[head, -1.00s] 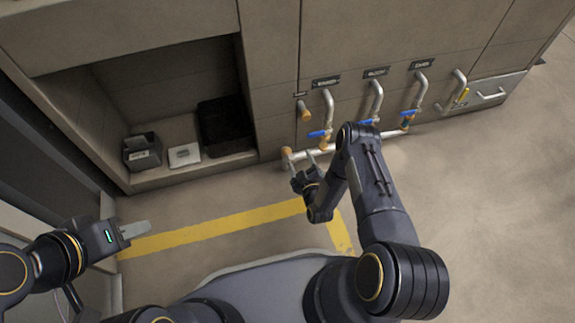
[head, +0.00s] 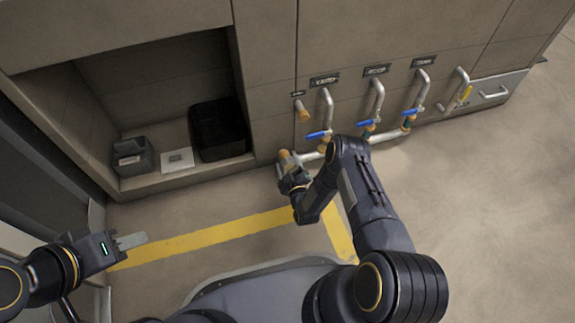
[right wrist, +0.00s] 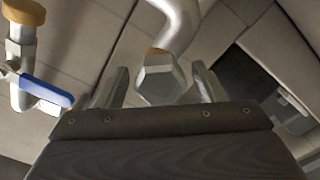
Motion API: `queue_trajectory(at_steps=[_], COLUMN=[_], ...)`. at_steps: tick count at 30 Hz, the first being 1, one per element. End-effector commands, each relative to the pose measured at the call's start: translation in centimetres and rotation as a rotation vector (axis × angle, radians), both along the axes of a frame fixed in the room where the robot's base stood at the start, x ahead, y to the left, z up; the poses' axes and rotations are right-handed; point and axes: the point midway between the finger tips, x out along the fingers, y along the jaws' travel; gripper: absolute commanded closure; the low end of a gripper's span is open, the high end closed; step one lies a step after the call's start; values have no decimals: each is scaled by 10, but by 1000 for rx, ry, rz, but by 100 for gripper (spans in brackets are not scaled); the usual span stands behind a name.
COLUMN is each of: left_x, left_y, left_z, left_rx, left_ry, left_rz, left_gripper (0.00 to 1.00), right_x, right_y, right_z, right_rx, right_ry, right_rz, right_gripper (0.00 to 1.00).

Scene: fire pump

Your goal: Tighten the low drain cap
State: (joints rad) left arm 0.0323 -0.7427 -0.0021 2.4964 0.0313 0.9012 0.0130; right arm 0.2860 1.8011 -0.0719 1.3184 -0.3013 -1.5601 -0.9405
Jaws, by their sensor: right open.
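The low drain cap is a grey hexagonal piece at the end of a bent silver pipe (right wrist: 180,22), with a brass ring behind it. In the right wrist view the cap (right wrist: 160,80) sits between the two fingers of my right gripper (right wrist: 158,88). The fingers are open, with a visible gap on each side of the cap. In the head view my right gripper (head: 291,170) is at the left end of the low pipe, partly covering it. My left gripper (head: 132,241) is off to the left above the floor, away from the cap; its finger gap cannot be made out.
Blue-handled valves (head: 318,134) and vertical pipes line the cabinet front. A blue handle (right wrist: 45,91) is left of my right gripper in the wrist view. An open recess holds a black crate (head: 218,130) and a grey box (head: 132,157). The yellow-lined floor (head: 200,236) is clear.

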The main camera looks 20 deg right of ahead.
Motion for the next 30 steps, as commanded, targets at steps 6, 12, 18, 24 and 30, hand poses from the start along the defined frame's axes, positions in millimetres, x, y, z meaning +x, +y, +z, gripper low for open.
queue_trajectory(at_steps=[6, 12, 18, 24, 30], left_x=[0, 0, 0, 0, 0], left_y=[0, 0, 0, 0, 0], left_z=[0, 0, 0, 0, 0], left_rx=[0, 0, 0, 0, 0], left_ry=[0, 0, 0, 0, 0], left_rz=[0, 0, 0, 0, 0], left_gripper=[64, 64, 64, 64, 64], right_x=[0, 0, 0, -1, -1], right_y=[0, 0, 0, 0, 0], right_z=[0, 0, 0, 0, 0], right_rx=[0, 0, 4, 47, 162], right_ry=[0, 0, 0, 2, 6], right_rz=[0, 0, 0, 0, 1], right_gripper=[46, 72, 81, 81, 81])
